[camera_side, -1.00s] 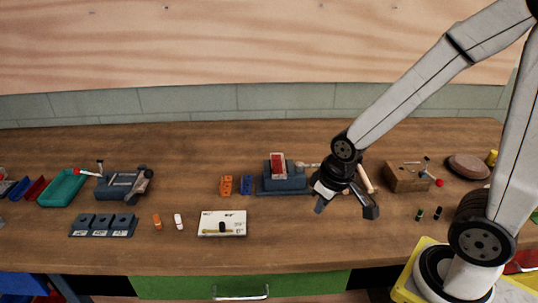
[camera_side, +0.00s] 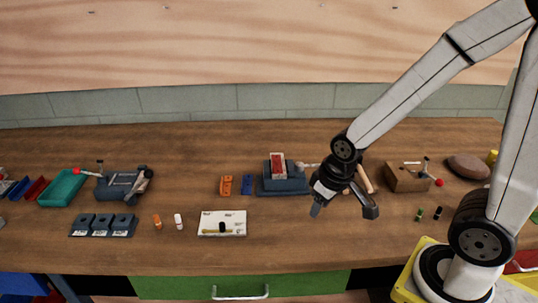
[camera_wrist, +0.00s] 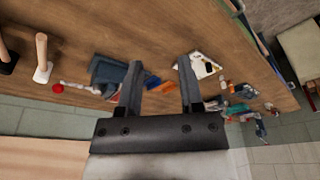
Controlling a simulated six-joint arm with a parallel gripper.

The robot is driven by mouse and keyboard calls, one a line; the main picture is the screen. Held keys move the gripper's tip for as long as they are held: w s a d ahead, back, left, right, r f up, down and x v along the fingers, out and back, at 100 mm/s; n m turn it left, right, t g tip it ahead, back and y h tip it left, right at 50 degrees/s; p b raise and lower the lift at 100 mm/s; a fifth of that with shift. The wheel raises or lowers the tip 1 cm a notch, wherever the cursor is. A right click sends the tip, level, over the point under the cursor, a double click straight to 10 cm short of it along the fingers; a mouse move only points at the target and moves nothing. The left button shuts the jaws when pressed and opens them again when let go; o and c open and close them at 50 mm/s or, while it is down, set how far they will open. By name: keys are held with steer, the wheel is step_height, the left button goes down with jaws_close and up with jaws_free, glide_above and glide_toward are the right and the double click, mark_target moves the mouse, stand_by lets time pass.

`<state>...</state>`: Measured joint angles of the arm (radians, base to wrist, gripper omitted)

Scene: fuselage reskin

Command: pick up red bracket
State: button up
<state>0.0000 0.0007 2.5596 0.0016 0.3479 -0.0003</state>
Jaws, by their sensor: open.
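A red part (camera_side: 278,164), which looks like the red bracket, stands in a pale holder on a dark blue-grey fixture (camera_side: 284,184) near the middle of the bench. My gripper (camera_side: 343,211) is open and empty, above the bench to the right of and in front of the fixture in the side view. In the wrist view my gripper (camera_wrist: 158,75) shows two spread fingers with nothing between them. The fixture (camera_wrist: 108,72) appears there just left of the fingers, and the red part cannot be made out clearly.
An orange bracket (camera_side: 226,185) and a blue bracket (camera_side: 247,184) lie left of the fixture. A white board (camera_side: 222,223) lies in front of them. A wooden block (camera_side: 405,178) and a wooden-handled tool (camera_side: 365,179) are to the right. Bare bench lies in front of the fixture.

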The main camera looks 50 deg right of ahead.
steer(key=w+a+f+m+t, duration=0.1)
steer(key=w+m+t, duration=0.3)
steer(key=w, duration=0.8)
steer(key=w+d+f+m+t+h, duration=0.3)
steer(key=w+d+m+h, duration=0.2)
steer(key=h, duration=0.4)
steer(key=shift+w+d+h, duration=0.3)
steer(key=shift+w+d, duration=0.35)
steer(key=shift+d, duration=0.4)
steer(key=shift+f, duration=0.1)
steer(key=shift+x, duration=1.25)
steer(key=shift+w+d, duration=0.1)
steer(key=shift+w, duration=0.05)
